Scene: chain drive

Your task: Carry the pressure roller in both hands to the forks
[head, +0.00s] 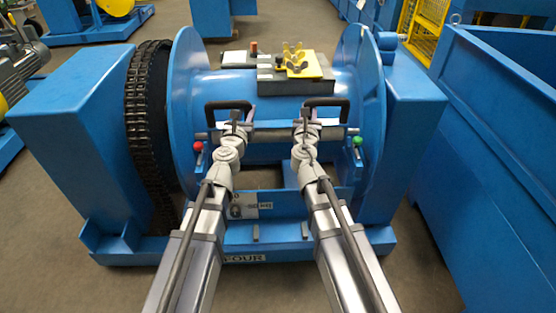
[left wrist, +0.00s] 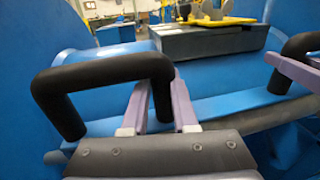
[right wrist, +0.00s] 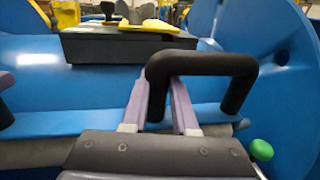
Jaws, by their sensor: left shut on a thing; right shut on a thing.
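The pressure roller (head: 270,136) is a dark grey bar lying crosswise in front of the blue drum, with two black handles above it. My left gripper (head: 246,117) is shut on the left handle (left wrist: 95,80), near its right end. My right gripper (head: 305,117) is shut on the right handle (right wrist: 205,65), near its left end. The roller looks level. Its ends lie near a red knob (head: 198,146) on the left and a green knob (head: 358,141) on the right. I cannot make out the forks clearly or tell whether the roller touches them.
The blue drum has wide flanges (head: 187,110) on both sides, with a chain (head: 145,120) around the left one. A dark box (head: 293,86) with a yellow plate (head: 305,65) sits on top. A large blue bin (head: 500,150) stands at right. Open floor (head: 425,270) lies between.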

